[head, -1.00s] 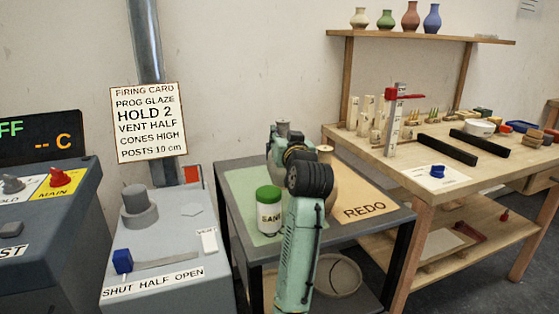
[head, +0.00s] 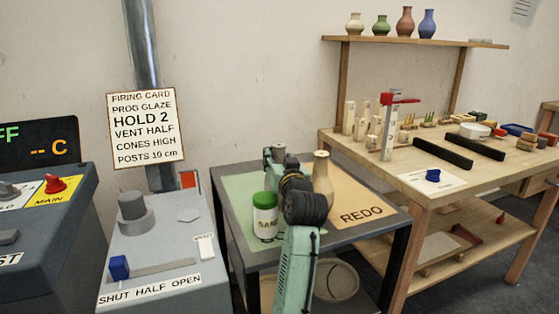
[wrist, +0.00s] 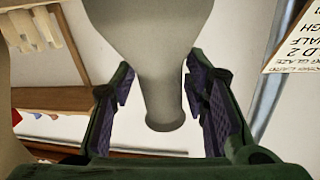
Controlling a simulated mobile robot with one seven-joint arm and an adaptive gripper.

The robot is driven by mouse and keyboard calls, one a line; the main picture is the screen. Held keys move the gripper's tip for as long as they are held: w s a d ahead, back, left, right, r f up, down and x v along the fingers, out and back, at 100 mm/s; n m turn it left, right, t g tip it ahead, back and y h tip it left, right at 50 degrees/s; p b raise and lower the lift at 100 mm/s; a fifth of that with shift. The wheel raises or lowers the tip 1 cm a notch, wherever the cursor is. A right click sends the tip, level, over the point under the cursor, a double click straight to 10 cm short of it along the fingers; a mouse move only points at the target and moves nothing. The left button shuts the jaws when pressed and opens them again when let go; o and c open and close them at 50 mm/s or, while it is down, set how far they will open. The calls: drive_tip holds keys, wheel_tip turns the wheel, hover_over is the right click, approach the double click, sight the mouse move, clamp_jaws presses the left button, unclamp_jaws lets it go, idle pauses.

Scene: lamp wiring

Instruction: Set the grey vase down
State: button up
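The grey vase (wrist: 162,85) is upright in my gripper (wrist: 160,100), its neck between the two finger pads. The wrist view is upside down, so its rim shows low and its body high. In the head view only the grey vase's top (head: 279,149) shows behind my wrist, over the green area (head: 233,184) of the small table. My gripper (head: 277,160) is mostly hidden there by my arm. The vase's base is hidden, so I cannot tell whether it touches the table.
A tan vase (head: 322,178) stands close at right on the orange REDO area (head: 362,205). A green-lidded white jar (head: 265,217) stands at the front left. A grey kiln control box (head: 150,250) is left of the table; a wooden workbench (head: 460,182) is at right.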

drive_tip(key=shift+o, duration=0.8)
drive_tip(key=shift+r, duration=0.1)
